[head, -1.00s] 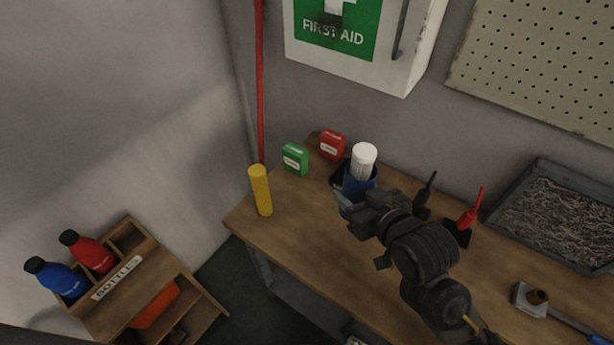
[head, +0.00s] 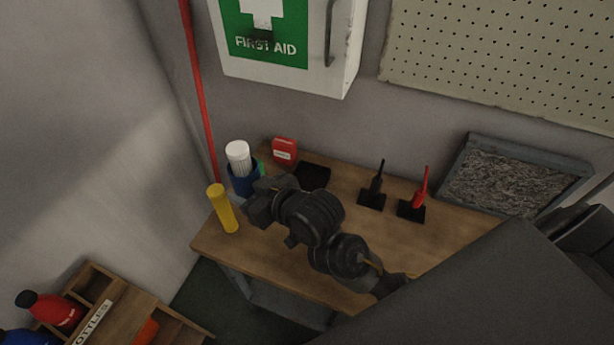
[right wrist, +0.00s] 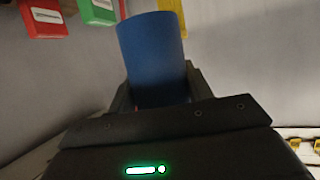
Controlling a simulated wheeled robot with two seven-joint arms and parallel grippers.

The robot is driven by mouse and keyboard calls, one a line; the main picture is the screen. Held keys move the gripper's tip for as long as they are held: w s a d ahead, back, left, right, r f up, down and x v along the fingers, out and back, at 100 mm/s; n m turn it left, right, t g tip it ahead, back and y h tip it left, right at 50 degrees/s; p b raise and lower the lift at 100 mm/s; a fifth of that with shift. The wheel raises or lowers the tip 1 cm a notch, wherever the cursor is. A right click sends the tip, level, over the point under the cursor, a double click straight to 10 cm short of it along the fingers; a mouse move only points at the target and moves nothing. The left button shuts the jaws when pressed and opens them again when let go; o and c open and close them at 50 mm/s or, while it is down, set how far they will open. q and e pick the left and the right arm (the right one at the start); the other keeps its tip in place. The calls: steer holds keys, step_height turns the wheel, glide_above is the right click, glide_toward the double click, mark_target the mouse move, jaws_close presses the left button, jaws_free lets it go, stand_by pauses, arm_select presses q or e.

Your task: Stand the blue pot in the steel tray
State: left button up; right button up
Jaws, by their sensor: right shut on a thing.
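The blue pot (head: 241,184) is in my right gripper (head: 256,200), with a white ribbed bundle (head: 238,157) standing up out of it. The pot looks nearly upright, at the left end of the bench; I cannot tell its height above the bench top. In the right wrist view the blue pot (right wrist: 154,58) sits between the two fingers of my right gripper (right wrist: 158,88), which are shut on it. A grey tray (head: 462,163) full of grey shavings is at the back right; I cannot tell whether it is the steel tray. My left gripper is out of view.
A yellow cylinder (head: 222,208) stands close to the pot. A red box (head: 285,150) and a mostly hidden green box (head: 261,167) are behind it. A black pad (head: 313,175) lies bare. Black (head: 374,184) and red (head: 418,189) handled tools stand further right.

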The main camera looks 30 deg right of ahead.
mark_target(310, 181)
steer(key=shift+m+t+h, duration=0.3)
steer(key=shift+m+h, duration=0.4)
steer(key=shift+m, duration=0.1)
steer(key=w+d+r+p, duration=0.1)
steer(key=p, duration=0.1)
steer(key=w+d+r+p, duration=0.1)
steer(key=p, duration=0.1)
steer(key=shift+w+r, duration=0.25)
steer(key=shift+w, duration=0.05)
arm_select(q)
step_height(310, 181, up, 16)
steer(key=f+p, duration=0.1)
steer(key=p, duration=0.9)
arm_select(e)
steer(key=s+d+f+m+h, duration=0.1)
steer(key=d+f+m+h, duration=0.35)
steer(key=d, duration=0.45)
arm_select(q)
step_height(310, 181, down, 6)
steer(key=b, duration=0.6)
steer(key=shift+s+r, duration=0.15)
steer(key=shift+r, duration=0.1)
arm_select(e)
steer(key=w+d+f, duration=0.9)
steer(key=shift+w+f+n+t, duration=0.3)
steer(key=shift+w+f+n, duration=0.05)
steer(key=shift+w+f, duration=0.05)
